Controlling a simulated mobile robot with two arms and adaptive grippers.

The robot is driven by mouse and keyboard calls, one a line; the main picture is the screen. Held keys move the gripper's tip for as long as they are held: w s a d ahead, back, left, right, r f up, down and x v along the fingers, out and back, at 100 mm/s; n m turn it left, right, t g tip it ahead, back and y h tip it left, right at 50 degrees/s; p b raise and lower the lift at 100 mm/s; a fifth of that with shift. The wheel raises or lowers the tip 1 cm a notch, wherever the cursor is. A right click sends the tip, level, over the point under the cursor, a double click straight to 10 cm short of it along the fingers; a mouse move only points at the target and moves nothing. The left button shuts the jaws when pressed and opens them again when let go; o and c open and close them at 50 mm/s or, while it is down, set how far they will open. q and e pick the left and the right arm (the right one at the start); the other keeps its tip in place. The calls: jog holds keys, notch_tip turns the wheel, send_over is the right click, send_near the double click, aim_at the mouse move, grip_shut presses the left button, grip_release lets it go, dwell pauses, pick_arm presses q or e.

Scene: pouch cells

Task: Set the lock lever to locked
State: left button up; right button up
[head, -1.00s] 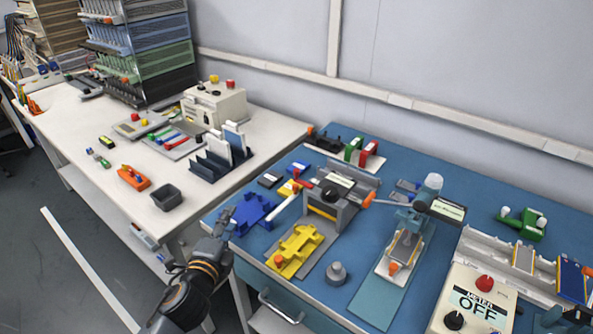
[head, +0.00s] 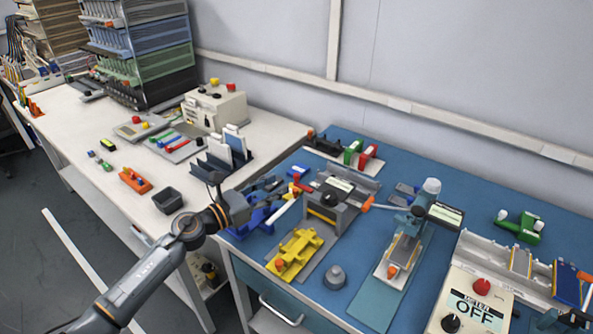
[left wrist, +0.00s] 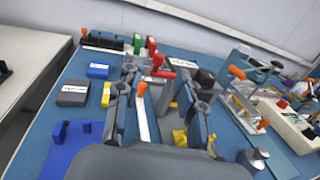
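I cannot tell for certain which part is the lock lever. A pale bar (left wrist: 143,118) with an orange tip stands between the fingers of my left gripper (left wrist: 165,82) in the left wrist view. A red handle (left wrist: 160,70) shows just beyond it. In the head view the pale bar (head: 283,209) lies beside the grey press fixture (head: 328,212). My left gripper (head: 276,187) is open above the blue fixture (head: 250,222), left of the press. No contact with the bar is visible. My right gripper does not show clearly.
A yellow fixture (head: 297,250) and a grey knobbed weight (head: 334,277) stand in front of the press. An orange-handled stand (head: 405,248) is to the right, then the meter (head: 478,302), reading OFF. Red and green clamps (head: 360,152) stand at the back.

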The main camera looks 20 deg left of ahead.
aim_at(297, 174)
pick_arm(q)
jog(key=x, duration=0.8)
jog(key=shift+p, duration=0.4)
jog(key=shift+c, duration=0.4)
grip_shut()
